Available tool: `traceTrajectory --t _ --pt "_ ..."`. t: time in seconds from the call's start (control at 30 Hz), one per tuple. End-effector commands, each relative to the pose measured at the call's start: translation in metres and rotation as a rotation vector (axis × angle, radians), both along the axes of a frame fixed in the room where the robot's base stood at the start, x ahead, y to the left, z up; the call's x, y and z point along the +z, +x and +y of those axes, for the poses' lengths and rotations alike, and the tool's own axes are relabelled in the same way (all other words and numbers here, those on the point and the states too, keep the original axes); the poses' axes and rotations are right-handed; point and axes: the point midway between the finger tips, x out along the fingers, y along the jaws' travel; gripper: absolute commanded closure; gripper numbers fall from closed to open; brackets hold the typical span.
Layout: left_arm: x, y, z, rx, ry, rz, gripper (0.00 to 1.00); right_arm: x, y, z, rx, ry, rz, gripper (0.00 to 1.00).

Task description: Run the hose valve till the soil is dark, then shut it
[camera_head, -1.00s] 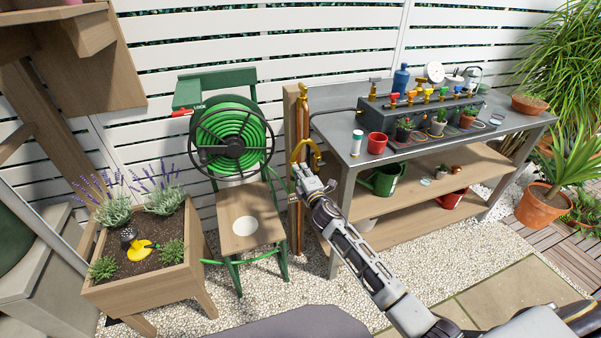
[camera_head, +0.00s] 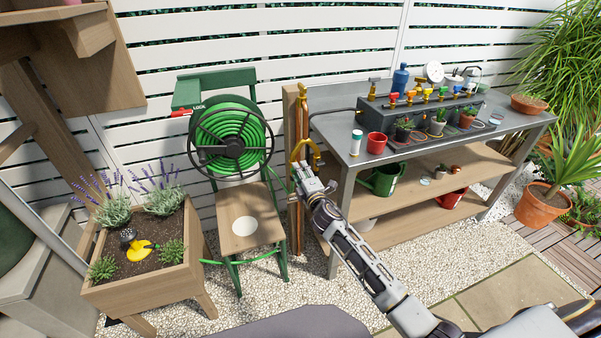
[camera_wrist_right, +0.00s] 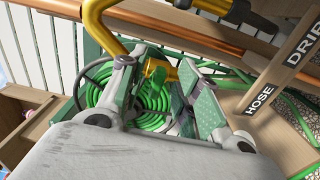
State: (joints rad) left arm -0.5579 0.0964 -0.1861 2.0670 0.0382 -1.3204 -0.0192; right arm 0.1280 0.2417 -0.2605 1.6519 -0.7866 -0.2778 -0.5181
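The yellow hose valve pipe (camera_head: 303,150) stands on a copper post beside the bench. In the wrist view the curved yellow pipe (camera_wrist_right: 92,18) runs above the fingers, with a yellow fitting and a green piece (camera_wrist_right: 186,74) below it. My right gripper (camera_head: 308,176) is at the valve. Its fingers (camera_wrist_right: 168,100) are spread apart around the green piece; contact is unclear. The soil (camera_head: 138,266) in the wooden planter (camera_head: 150,290) looks brown. A yellow spray head (camera_head: 140,252) lies on it; no water is visible. My left gripper is out of view.
A green hose reel (camera_head: 232,138) stands behind a wooden seat. A HOSE label (camera_wrist_right: 262,100) and a DRIP label (camera_wrist_right: 301,51) are near the right gripper. The metal bench (camera_head: 340,150) with pots and small taps is to the right.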

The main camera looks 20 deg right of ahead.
Motion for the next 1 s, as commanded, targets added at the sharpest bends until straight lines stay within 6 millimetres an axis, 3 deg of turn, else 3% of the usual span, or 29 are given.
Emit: traceTrajectory --t 1.0 --pt "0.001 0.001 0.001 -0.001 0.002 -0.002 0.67 -0.001 -0.085 -0.003 -0.001 0.0 0.002 0.67"
